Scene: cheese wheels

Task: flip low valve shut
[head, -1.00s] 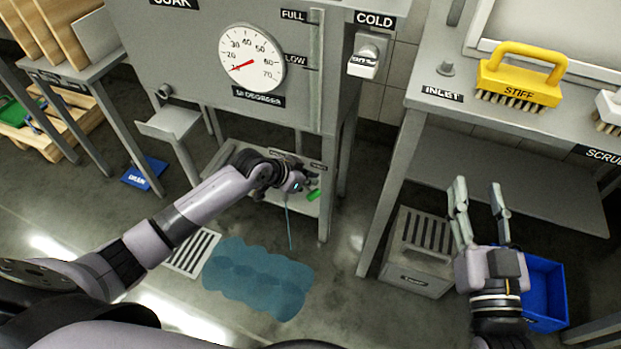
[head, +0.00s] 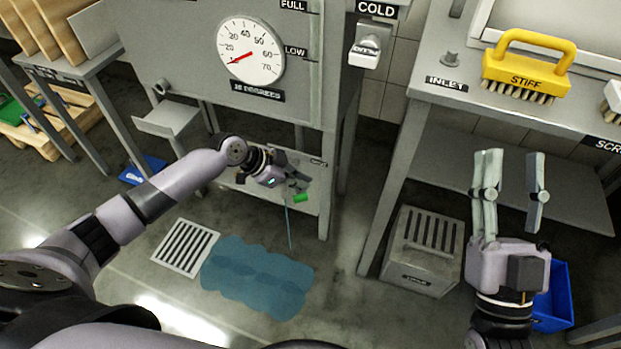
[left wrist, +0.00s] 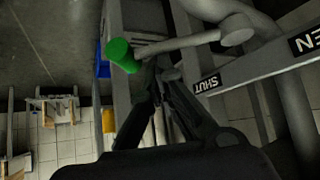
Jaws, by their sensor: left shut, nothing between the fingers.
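The low valve is a grey lever (left wrist: 190,42) with a green end grip (left wrist: 121,54), on a pipe in the left wrist view. The green grip also shows under the soak tank in the head view (head: 302,197). A SHUT label (left wrist: 209,84) and a partly cut-off label ending in EN (left wrist: 306,40) lie along the bar beside it. My left gripper (head: 292,184) is shut and empty, close beside the lever; its dark fingers (left wrist: 165,92) show just below the lever in the wrist view. Contact is unclear. My right gripper (head: 512,172) is open and empty.
A thin blue stream (head: 288,222) falls to a puddle (head: 257,277) on the floor. A floor grate (head: 186,247) lies left of it. The tank's leg (head: 325,190) stands right of the valve. A grey slotted box (head: 424,245) and blue bin (head: 553,300) stand at right.

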